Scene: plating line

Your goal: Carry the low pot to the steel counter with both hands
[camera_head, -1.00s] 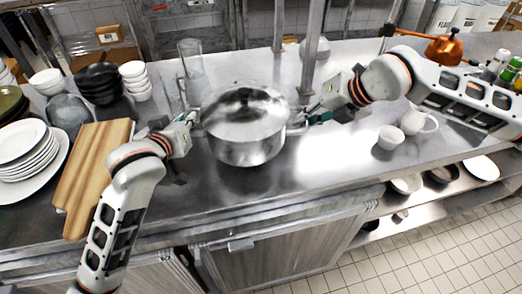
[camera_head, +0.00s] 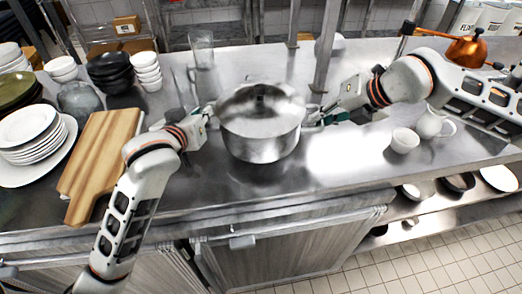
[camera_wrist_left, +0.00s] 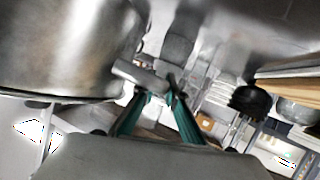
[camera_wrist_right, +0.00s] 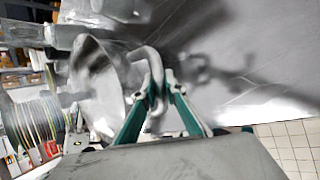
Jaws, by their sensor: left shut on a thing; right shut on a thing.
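A wooden board (camera_head: 100,165), stacked plates (camera_head: 30,135) and bowls (camera_head: 112,70) stand on the left. A white cup (camera_head: 404,140) and jug (camera_head: 430,122) stand right. Counter in front is clear.

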